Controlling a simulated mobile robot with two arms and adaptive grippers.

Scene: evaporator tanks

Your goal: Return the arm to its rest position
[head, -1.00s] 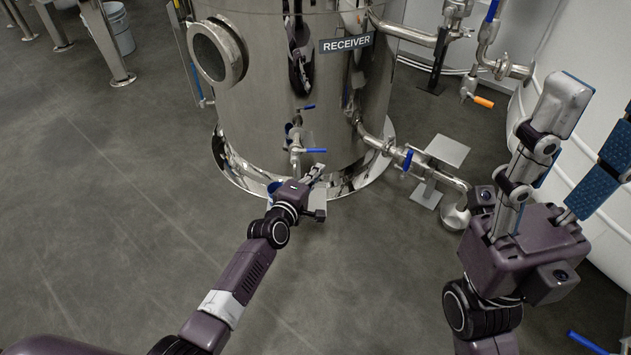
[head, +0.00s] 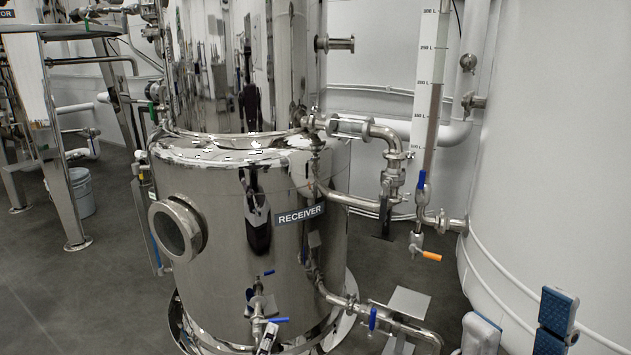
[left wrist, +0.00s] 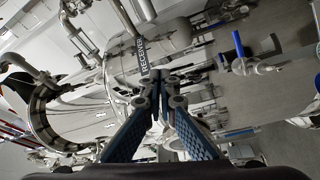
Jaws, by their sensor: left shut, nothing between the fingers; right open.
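Whether the tips touch the valve I cannot tell. The rest of the left arm is out of the head view. My right gripper (head: 520,320) is at the bottom right of the head view, its fingers apart and empty.
The steel receiver tank (head: 215,290) with its RECEIVER label (head: 299,214) fills the middle. Pipes with a blue valve handle (head: 373,319) run off its right side. A large white tank (head: 550,150) stands at right. A bucket (head: 82,192) and open floor (head: 75,300) lie left.

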